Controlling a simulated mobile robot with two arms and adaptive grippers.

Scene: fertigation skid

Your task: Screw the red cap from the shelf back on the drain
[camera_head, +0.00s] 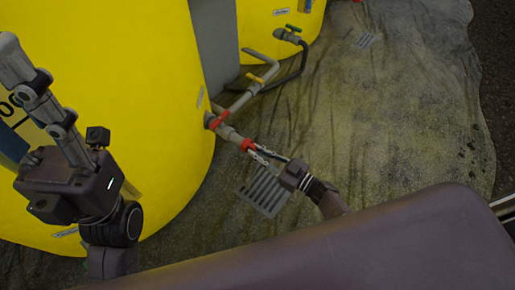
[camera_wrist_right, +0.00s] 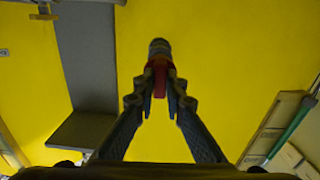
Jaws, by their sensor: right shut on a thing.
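The red cap (camera_head: 247,145) is at the open end of the grey drain pipe (camera_head: 228,133) low on the front yellow tank. My right gripper (camera_head: 256,152) is shut on the cap from the lower right. In the right wrist view the red cap (camera_wrist_right: 159,66) is between the fingertips, with the grey pipe end (camera_wrist_right: 159,46) straight beyond it. Cap and pipe look in line and touching; I cannot tell whether the thread has caught.
A red valve handle (camera_head: 219,119) sits on the pipe just behind the cap. A yellow-handled valve (camera_head: 257,79) and a green-handled valve (camera_head: 293,29) are farther back. A floor grate (camera_head: 264,191) lies below my right gripper.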

